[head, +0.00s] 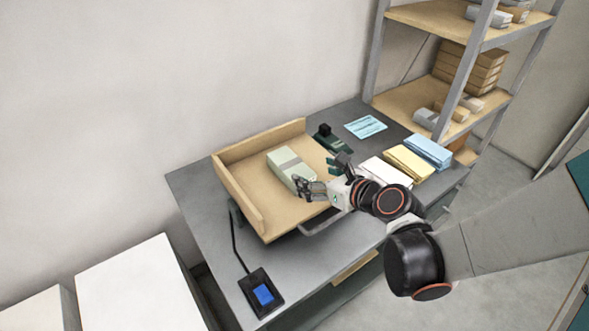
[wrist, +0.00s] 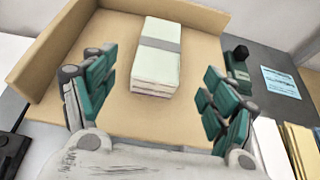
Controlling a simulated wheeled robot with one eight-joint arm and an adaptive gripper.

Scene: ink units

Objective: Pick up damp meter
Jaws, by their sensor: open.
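No thing here is plainly labelled as the damp meter. A small dark green device with a black knob (head: 331,139) stands on the grey table, just beyond the right side of the tan tray; it may be the meter. It also shows in the wrist view (wrist: 241,83), to the right of my right finger. My gripper (head: 322,178) is open and empty, above the tray's right front part. In the wrist view its green-padded fingers (wrist: 158,85) stand wide apart, with a pale banded paper stack (wrist: 156,70) beyond and between them.
The tan tray (head: 240,205) has raised back and left walls. White, yellow (head: 408,163) and blue (head: 428,152) stacks lie right of my gripper. A light-blue sheet (head: 366,126) lies behind. A corded black box with a blue top (head: 262,293) is front left. Shelves (head: 415,93) stand behind.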

